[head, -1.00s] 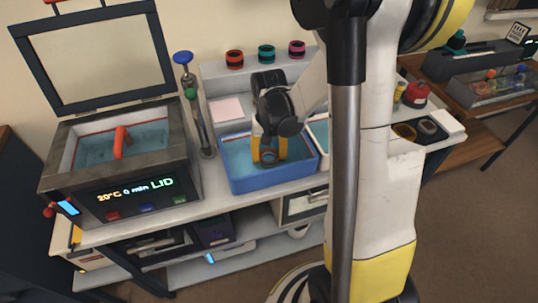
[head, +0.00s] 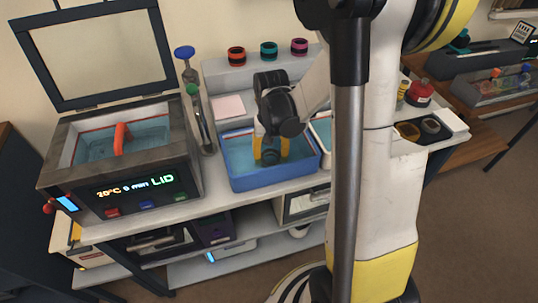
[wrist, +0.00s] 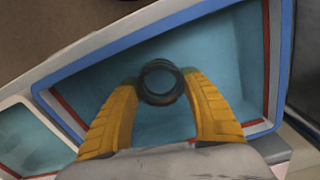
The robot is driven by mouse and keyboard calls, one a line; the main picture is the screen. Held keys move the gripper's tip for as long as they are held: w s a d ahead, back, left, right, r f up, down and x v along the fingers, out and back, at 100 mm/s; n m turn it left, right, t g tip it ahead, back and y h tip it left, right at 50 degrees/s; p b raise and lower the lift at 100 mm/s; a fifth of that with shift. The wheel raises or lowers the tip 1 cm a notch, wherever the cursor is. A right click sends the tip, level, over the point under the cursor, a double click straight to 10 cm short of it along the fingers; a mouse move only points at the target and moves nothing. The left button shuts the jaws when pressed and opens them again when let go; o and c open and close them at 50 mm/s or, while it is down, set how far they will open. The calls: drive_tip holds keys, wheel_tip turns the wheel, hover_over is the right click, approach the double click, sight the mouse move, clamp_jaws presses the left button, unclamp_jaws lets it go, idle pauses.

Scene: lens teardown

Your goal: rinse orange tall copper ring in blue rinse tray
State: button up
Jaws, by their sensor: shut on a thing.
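The blue rinse tray (head: 247,183) stands on the bench with blue-green liquid in it. My gripper (head: 270,151) points down inside the tray, its yellow fingers shut on a ring (head: 270,157). In the wrist view, my gripper (wrist: 160,85) has a fingertip on each side of the ring (wrist: 162,99), over the blue rinse tray (wrist: 120,45). The ring looks dark and bluish, as if seen through the liquid; little copper or orange shows on it.
A bath (head: 180,160) with an open lid and an orange handle stands left of the tray. Tall tubes (head: 200,115) stand between them. A pale tray (head: 323,135) adjoins on the right.

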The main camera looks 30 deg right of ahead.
idle(0.4)
drive_tip(key=shift+f+b, duration=0.45)
drive_tip(key=shift+b, duration=0.1)
drive_tip(key=shift+r, duration=0.15)
drive_tip(key=shift+r+p, duration=0.5)
drive_tip(key=shift+f, duration=0.1)
drive_tip(key=shift+f+b, duration=0.55)
drive_tip(key=shift+b, duration=0.05)
